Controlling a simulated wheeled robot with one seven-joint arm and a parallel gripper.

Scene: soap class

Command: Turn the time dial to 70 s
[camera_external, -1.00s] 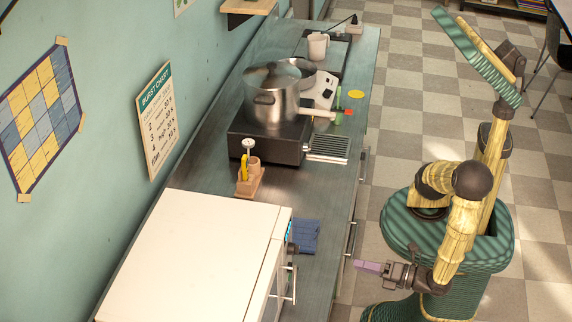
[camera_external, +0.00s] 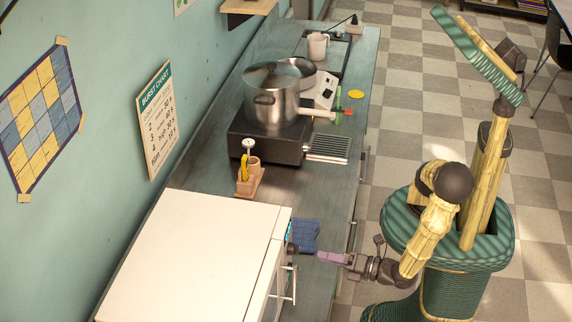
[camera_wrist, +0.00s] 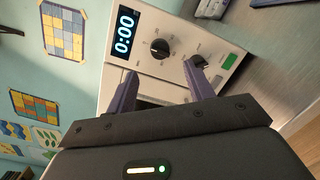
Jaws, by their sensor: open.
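The white oven-like box (camera_external: 185,250) has a control panel (camera_wrist: 144,68) on its front, seen tilted in the wrist view. Its display (camera_wrist: 124,31) reads 0:00. A large black dial (camera_wrist: 160,48) with a light pointer mark sits beside the display. A second, smaller dark dial (camera_wrist: 199,62) lies further right, partly hidden by my right finger. The dial labels are too small to read. My gripper (camera_wrist: 162,68) is open, with purple fingers and nothing between them. In the external view my gripper (camera_external: 320,257) is just in front of the panel, apart from it.
A green button (camera_wrist: 229,61) is at the panel's right end. The box's door handle (camera_external: 290,284) sticks out near my gripper. A folded blue cloth (camera_external: 305,237) lies on the counter beside the box. A pot (camera_external: 272,96) stands farther back.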

